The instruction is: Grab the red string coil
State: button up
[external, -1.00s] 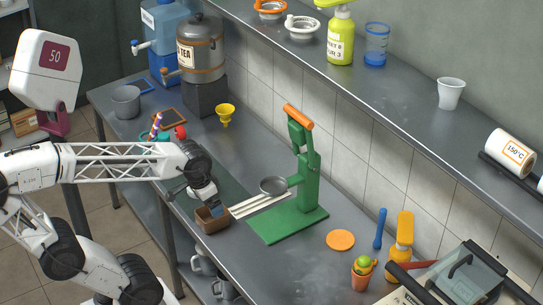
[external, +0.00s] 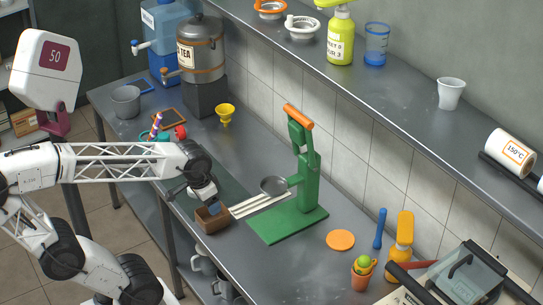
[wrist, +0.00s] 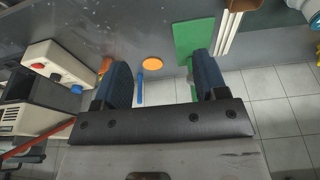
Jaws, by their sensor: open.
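A small red item (external: 180,132) lies on the far left part of the counter, beside a teal item and a purple-striped stick. It is too small to tell for sure that it is the red string coil. No red coil can be made out in the wrist view. My gripper (external: 198,201) is low over the counter's front edge, at the small brown box, well to the near right of the red item. In the wrist view my gripper (wrist: 160,76) has its two blue fingers wide apart with nothing held between them.
The green press (external: 308,180) stands right of my gripper, with pale sticks (external: 258,205) beside it. The brown box (external: 212,220) is right by my fingers. A yellow funnel (external: 225,113) and drink dispensers (external: 201,50) stand behind. An orange disc (external: 340,240) lies to the right.

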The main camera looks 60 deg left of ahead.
jog(key=w+a+f+m+g+y, duration=0.1)
jog(key=w+a+m+y, duration=0.15)
jog(key=w+a, duration=0.55)
jog(key=w+a+f+m+g+y, duration=0.1)
jog(key=w+a+y, duration=0.35)
jog(key=a, duration=0.65)
jog(key=m+y, duration=0.6)
jog(key=m, duration=0.3)
send_over(183, 132)
jog(key=s+d, duration=0.1)
jog(key=d, duration=1.8)
notch_tip(183, 132, down, 12)
jog(key=a+f+m, duration=0.2)
jog(key=a+f, duration=0.2)
jog(key=a+f+m, duration=0.2)
jog(key=a+f, duration=0.2)
jog(key=a, duration=0.1)
jog(key=a+f+m, duration=0.2)
jog(key=a+f, duration=0.2)
jog(key=a, duration=0.1)
jog(key=shift+w+m+t+y, duration=0.2)
jog(key=shift+m+t+y, duration=0.1)
jog(key=shift+t, duration=0.1)
jog(key=shift+a+f, duration=0.25)
jog(key=shift+a+f, duration=0.1)
jog(key=shift+a, duration=0.15)
jog(key=shift+x, duration=0.95)
